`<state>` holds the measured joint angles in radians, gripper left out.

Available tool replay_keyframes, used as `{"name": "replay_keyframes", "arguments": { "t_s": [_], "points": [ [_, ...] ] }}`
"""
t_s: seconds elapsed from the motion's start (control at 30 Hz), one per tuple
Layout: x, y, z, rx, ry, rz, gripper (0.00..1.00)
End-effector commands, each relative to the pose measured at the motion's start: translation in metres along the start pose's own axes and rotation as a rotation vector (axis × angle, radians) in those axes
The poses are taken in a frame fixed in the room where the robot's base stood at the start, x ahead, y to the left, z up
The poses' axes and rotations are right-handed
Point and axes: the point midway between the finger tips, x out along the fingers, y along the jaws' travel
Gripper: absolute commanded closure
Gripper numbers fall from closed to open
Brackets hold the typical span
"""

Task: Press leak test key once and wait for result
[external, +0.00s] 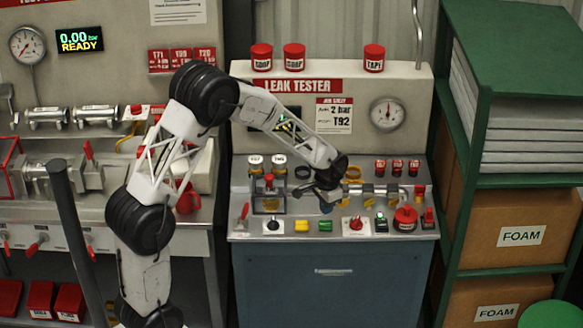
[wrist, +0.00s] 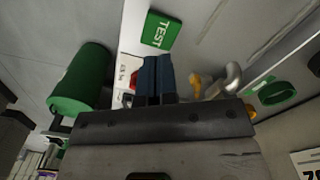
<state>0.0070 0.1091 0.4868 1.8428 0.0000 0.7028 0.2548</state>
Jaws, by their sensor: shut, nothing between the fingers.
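A green key (external: 325,226) sits on the front panel of the leak tester (external: 330,92), beside a yellow key (external: 302,226). In the wrist view a green square marked TEST (wrist: 158,30) lies just beyond my fingertips. My gripper (external: 326,207) is shut and empty, above the panel near the green key. Its dark blue fingers (wrist: 157,62) are together in the wrist view. I see no contact with the key. The tester's own screen (external: 286,124) is partly hidden by my arm. A separate display (external: 79,40) at upper left reads 0.00 bar, READY.
Valves and brass fittings (external: 352,174) crowd behind my gripper. A green shelf (external: 480,105) with boxes borders the right. A green cylinder (wrist: 80,80) shows in the wrist view.

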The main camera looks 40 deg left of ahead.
Motion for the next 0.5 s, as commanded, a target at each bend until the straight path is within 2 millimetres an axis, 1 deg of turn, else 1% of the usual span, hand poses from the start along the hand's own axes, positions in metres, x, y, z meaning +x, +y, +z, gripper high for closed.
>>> {"name": "replay_keyframes", "arguments": {
  "t_s": [0.3, 0.5],
  "points": [
    [-0.017, 0.0, 0.0, 0.0, 0.0, 0.0, 1.0],
    [-0.021, 0.0, 0.0, 0.0, -0.001, 0.0, 1.0]
  ]
}}
